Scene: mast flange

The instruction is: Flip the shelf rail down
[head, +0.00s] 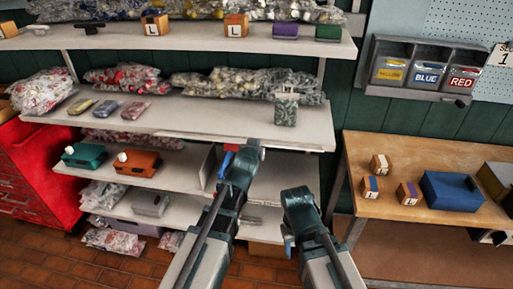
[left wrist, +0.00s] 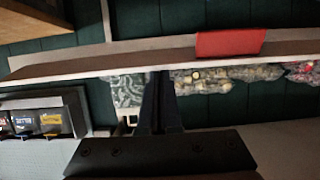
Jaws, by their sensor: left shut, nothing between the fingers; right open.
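The middle shelf (head: 190,113) crosses the head view, with a pale front edge. In the left wrist view, which is upside down, a long strip with a pale edge and brown face (left wrist: 120,62) runs across. A red tab (left wrist: 230,43) sits on it, right of my left fingers. A red patch (head: 226,164) shows beside my left gripper in the head view. I cannot clearly tell the rail from the shelf edge. My left gripper (head: 249,150) is shut and empty, just in front of the shelf edge. My right gripper (head: 298,196) is open and empty, lower and to the right.
Bags and a patterned canister (head: 286,109) stand on the middle shelf. Teal (head: 84,155) and orange (head: 137,162) items sit on the shelf below. A wooden table (head: 432,157) with boxes is at right, under wall bins (head: 424,70). A red cabinet (head: 35,175) is at left.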

